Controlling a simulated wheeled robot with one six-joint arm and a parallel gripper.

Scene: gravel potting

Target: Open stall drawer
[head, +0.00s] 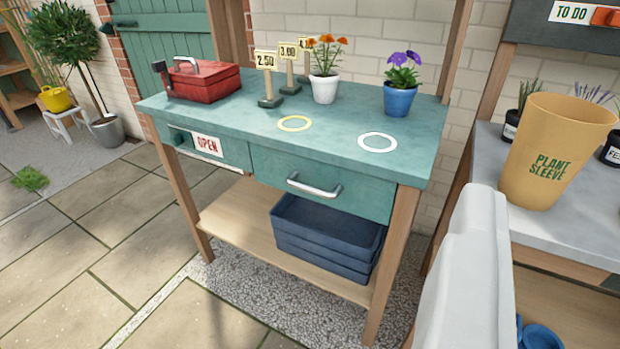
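The stall (225,115) is a teal-topped table on wooden legs in the middle of the head view. Its drawer (352,198) is a teal front under the right half of the top, with a curved silver handle (314,187). The drawer looks shut, its front about flush with the frame. My gripper's fingers do not show.
The stall top holds a red toolbox (204,82), price signs (267,80), an orange-flowered white pot (324,88) and a purple-flowered blue pot (399,98). Blue crates (325,240) sit on the shelf below. A Plant Sleeve pot (553,150) stands right.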

